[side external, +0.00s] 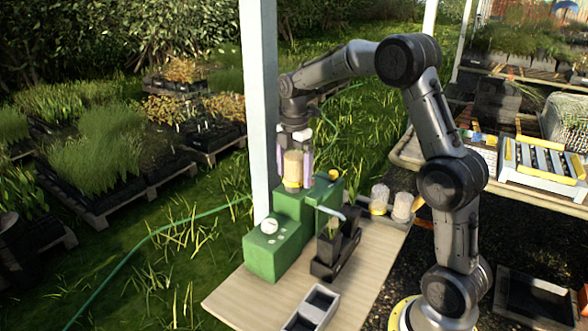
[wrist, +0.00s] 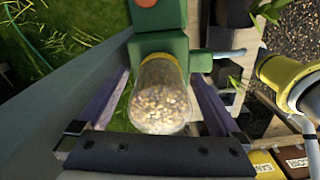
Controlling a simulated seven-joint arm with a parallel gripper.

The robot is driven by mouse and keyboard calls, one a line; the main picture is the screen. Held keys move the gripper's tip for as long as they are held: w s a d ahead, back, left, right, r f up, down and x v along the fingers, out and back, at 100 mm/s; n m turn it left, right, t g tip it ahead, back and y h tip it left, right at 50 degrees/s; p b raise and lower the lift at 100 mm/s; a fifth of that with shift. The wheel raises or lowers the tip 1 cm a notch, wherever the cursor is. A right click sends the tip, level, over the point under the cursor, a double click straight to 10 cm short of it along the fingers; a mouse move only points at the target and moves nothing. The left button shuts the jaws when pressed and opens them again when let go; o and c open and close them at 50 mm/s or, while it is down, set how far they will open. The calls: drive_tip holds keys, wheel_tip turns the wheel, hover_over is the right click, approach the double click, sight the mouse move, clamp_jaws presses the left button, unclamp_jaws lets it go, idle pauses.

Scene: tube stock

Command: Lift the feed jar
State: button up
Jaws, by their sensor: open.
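The feed jar (side external: 293,168) is clear, filled with tan grain, and stands upright on top of the green machine (side external: 293,215). In the wrist view the jar (wrist: 160,98) shows a yellow band at its far end, where it meets the green body (wrist: 158,45). My gripper (side external: 294,174) points down over the jar, with its purple fingers on either side of it. In the wrist view my gripper (wrist: 160,88) is open, with a gap showing on both sides of the jar.
Two similar jars (side external: 380,198) (side external: 402,206) stand on a tray to the right. A black planter (side external: 336,246) stands beside the machine on the wooden table (side external: 240,301). A white post (side external: 260,100) rises close behind my gripper. A grey two-cell tray (side external: 312,309) lies at the front.

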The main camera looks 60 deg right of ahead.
drive_tip(key=c, duration=1.5)
drive_tip(key=shift+r, duration=0.1)
drive_tip(key=shift+c, duration=0.2)
